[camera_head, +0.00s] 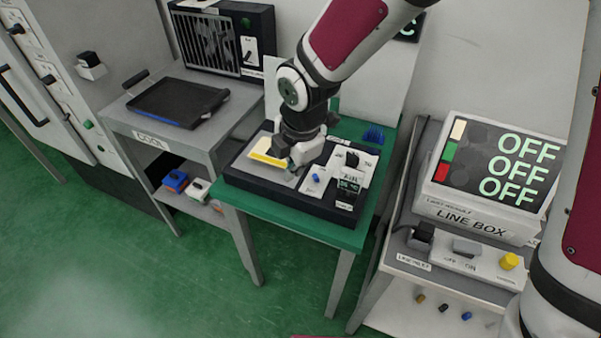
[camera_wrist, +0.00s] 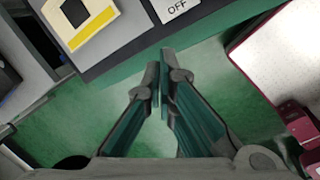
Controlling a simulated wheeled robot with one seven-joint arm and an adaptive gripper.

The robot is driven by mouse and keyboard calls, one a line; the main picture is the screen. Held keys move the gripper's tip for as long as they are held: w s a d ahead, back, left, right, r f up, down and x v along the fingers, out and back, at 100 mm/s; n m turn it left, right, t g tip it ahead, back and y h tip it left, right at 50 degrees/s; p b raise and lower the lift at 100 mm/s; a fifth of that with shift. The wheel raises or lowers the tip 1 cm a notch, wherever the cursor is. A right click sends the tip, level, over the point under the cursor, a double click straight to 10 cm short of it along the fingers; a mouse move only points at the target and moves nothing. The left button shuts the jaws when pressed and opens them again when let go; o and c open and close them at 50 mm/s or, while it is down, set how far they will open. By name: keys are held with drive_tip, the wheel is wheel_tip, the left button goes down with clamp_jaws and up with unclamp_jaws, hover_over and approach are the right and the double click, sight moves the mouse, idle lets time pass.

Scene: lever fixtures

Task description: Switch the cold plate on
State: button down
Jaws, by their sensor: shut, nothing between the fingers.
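The yellow-edged block (camera_wrist: 92,28) shows at upper left. I cannot make out a switch lever by the label.
A grey table labelled "COOL" (camera_head: 152,140) with a black tray (camera_head: 178,102) stands to the left. On the right, a line box (camera_head: 478,219) shows several "OFF" readings above a switch strip (camera_head: 462,252). Green floor (camera_head: 120,255) is clear in front.

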sight(289, 195)
drive_tip(key=x, duration=0.9)
drive_tip(key=shift+f+b, duration=0.3)
drive_tip(key=shift+w+d+r, duration=0.4)
drive_tip(key=shift+w+d, duration=0.1)
drive_tip(key=shift+d, duration=0.25)
drive_tip(key=shift+w+d+r+p, duration=0.35)
drive_tip(key=shift+w+d+p, duration=0.15)
drive_tip(key=shift+d, duration=0.3)
drive_tip(key=shift+w, duration=0.15)
drive_tip(key=shift+w+d+r+g+y, duration=0.2)
drive_tip(key=shift+w+r+g+y, duration=0.2)
drive_tip(key=shift+g, duration=0.5)
drive_tip(key=shift+w+d+g, duration=0.1)
drive_tip(key=shift+w+g, duration=0.2)
drive_tip(key=shift+g, duration=0.3)
drive_tip(key=g+b, duration=0.1)
drive_tip(key=w+g+y+b, duration=0.1)
drive_tip(key=w+g+b, duration=0.1)
drive_tip(key=g, duration=0.1)
drive_tip(key=shift+w+d+r+m+y, duration=0.2)
drive_tip(key=shift+d+r+m+y, duration=0.1)
drive_tip(key=shift+d+m+y, duration=0.1)
drive_tip(key=shift+s+r, duration=0.1)
drive_tip(key=shift+r, duration=0.9)
